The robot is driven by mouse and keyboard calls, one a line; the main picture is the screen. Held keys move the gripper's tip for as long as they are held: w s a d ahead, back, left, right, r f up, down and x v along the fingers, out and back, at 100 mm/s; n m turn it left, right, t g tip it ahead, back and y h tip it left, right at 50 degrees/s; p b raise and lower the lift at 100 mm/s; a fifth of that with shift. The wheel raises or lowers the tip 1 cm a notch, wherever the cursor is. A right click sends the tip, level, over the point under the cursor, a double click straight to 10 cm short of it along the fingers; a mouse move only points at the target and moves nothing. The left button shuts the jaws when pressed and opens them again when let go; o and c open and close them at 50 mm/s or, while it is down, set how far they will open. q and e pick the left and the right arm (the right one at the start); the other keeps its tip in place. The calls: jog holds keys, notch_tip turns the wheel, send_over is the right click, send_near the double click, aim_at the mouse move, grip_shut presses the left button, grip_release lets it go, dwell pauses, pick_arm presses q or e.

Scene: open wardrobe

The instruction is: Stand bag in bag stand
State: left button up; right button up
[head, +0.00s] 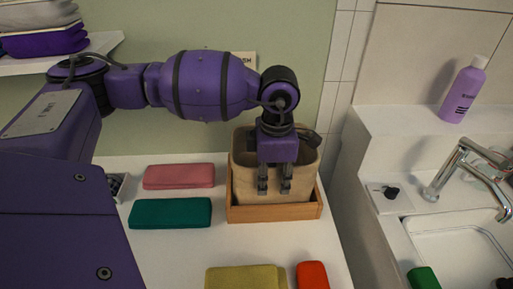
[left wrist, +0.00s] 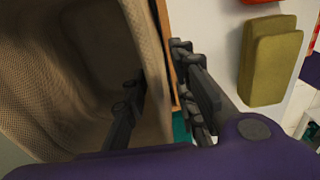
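A beige woven bag (head: 243,185) stands roughly upright, mouth up, within a low wooden bag stand (head: 275,213) on the white surface. Its lower edge is hidden behind the stand's front rail. My left gripper (head: 274,190) points down at the bag, its two fingers apart. In the left wrist view, the bag's open inside (left wrist: 65,65) fills the left, and one finger of the gripper (left wrist: 158,65) shows on the inner side of the bag's wall, the other on the outer side. A strip of the wooden stand (left wrist: 162,22) shows beside the wall. My right gripper is not in view.
A pink case (head: 179,176) and a green case (head: 170,213) lie left of the stand. An olive case (head: 245,279) and a red case (head: 312,275) lie in front. A sink with a tap (head: 455,165) and a purple bottle (head: 463,92) are at the right.

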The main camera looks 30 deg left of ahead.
pick_arm(q)
notch_tip(320, 180, up, 11)
jog(key=shift+f, duration=0.15)
jog(key=shift+s+d+f, duration=0.1)
dwell(0.5)
